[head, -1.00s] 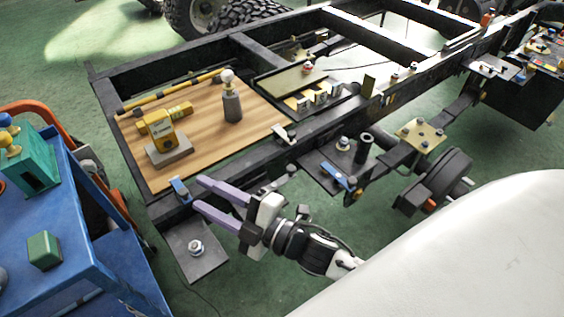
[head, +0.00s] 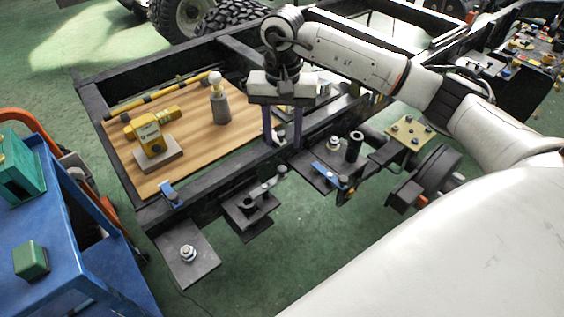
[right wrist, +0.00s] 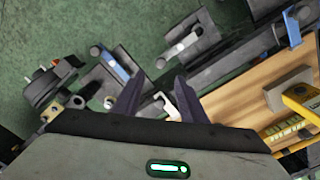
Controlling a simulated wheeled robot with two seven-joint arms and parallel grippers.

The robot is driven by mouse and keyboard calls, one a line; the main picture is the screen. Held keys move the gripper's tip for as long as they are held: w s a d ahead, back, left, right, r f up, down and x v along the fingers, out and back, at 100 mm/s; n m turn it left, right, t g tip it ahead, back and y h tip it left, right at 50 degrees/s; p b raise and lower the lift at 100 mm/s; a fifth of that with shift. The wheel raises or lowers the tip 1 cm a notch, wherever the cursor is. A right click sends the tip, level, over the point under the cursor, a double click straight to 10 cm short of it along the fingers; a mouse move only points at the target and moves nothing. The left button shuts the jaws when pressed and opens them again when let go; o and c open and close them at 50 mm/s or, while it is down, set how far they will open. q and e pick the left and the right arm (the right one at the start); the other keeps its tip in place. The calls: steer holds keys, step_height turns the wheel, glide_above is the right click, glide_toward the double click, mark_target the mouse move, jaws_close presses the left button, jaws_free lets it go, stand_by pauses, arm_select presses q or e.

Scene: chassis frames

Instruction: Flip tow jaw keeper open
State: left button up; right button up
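I cannot tell for certain which part is the tow jaw keeper. My right gripper (head: 282,143) points down at the near frame rail, its two purple fingers apart. A small pale lever on the rail (head: 278,139) shows between or just behind them; in the right wrist view this pale lever (right wrist: 167,105) lies between the open fingers (right wrist: 158,97). Contact is unclear. A bracket with a silver handle (head: 266,187) hangs off the rail to the left. Blue levers sit at the rail's left end (head: 169,194) and on a dark plate to the right (head: 331,176). My left gripper is out of view.
A wooden board (head: 200,145) inside the frame carries a yellow meter (head: 150,139) and a grey cylinder with a pale knob (head: 219,105). A black post (head: 354,147) stands right of the gripper. A blue cart (head: 70,235) stands at left.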

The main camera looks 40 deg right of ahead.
mark_target(282, 168)
step_height(282, 168, down, 9)
steer(key=shift+a+f, duration=0.15)
steer(key=shift+f, duration=0.05)
steer(key=shift+c, duration=0.3)
jaws_close()
